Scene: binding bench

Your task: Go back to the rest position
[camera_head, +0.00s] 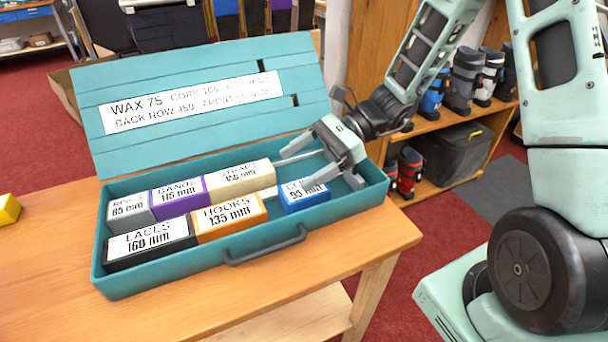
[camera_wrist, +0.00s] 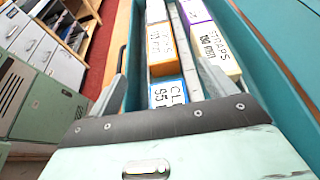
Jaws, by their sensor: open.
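My gripper (camera_head: 293,174) is open, low over the right end of the teal box (camera_head: 270,239). Its fingers also show in the wrist view (camera_wrist: 167,78), spread apart with nothing held between them. I cannot tell whether either finger touches a block. My arm comes down from the upper right.
The front row also holds the orange HOOKS block (camera_head: 231,217) and black LACES block (camera_head: 150,243); the back row holds purple BANDS (camera_head: 179,197) and a grey block (camera_head: 130,210). The open lid (camera_head: 200,75) rises behind. A shelf of boots (camera_head: 465,80) stands right of the bench (camera_head: 330,275).

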